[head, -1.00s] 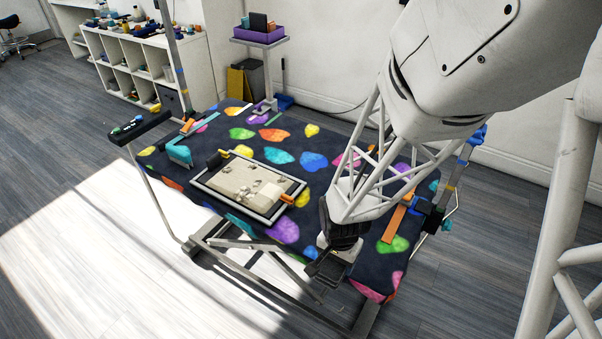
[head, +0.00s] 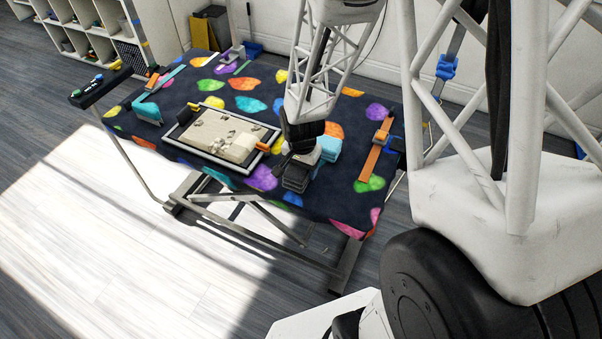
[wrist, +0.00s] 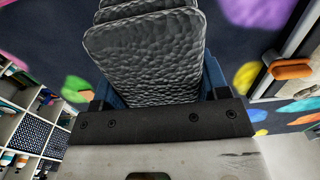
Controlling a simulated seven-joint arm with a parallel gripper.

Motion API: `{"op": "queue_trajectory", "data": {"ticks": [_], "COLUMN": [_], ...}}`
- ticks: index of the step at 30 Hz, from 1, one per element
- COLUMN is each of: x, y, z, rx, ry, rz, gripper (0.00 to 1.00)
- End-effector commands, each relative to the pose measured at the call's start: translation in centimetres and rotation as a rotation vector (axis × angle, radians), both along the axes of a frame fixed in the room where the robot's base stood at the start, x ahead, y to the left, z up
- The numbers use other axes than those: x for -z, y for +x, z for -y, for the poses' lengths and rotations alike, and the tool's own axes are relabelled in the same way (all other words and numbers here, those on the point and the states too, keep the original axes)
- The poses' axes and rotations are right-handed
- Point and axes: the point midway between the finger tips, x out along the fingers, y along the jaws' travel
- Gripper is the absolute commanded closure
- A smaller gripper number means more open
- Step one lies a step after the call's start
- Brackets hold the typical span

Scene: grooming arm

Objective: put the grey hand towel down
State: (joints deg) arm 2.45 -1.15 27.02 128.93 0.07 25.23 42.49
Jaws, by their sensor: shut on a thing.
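The grey hand towel (head: 297,177) is a folded, layered bundle in my gripper (head: 300,163) near the front edge of the table with the dark, leaf-patterned cover (head: 247,104). In the wrist view the textured grey towel (wrist: 150,55) fills the space between the blue fingers of my gripper (wrist: 155,85), which is shut on it. Whether the towel touches the cover is hard to tell; dark cover shows beyond it.
A framed tray (head: 192,152) with beige contents and an orange-handled piece (head: 263,147) lies just left of my gripper. A light-blue item (head: 328,146) is close behind right. An orange strap (head: 371,163) lies farther right. Cover is bare between them.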

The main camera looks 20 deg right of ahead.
Motion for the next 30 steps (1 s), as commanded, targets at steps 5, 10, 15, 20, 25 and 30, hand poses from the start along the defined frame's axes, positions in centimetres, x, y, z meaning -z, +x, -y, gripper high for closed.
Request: {"op": "queue_trajectory", "data": {"ticks": [5, 10, 15, 20, 25, 30], "x": [0.0, 0.0, 0.3, 1.4, 2.8, 3.5], "y": [0.5, 0.5, 0.4, 0.4, 0.4, 0.4], "z": [0.0, 0.0, 0.0, 0.0, 0.0, 0.0], "rx": [0.0, 0.0, 0.0, 0.0, 0.0, 0.0], "ry": [0.0, 0.0, 0.0, 0.0, 0.0, -0.001], "rz": [0.0, 0.0, 0.0, -0.003, -0.001, 0.001], "gripper": [0.51, 0.51, 0.51, 0.51, 0.51, 0.51]}}
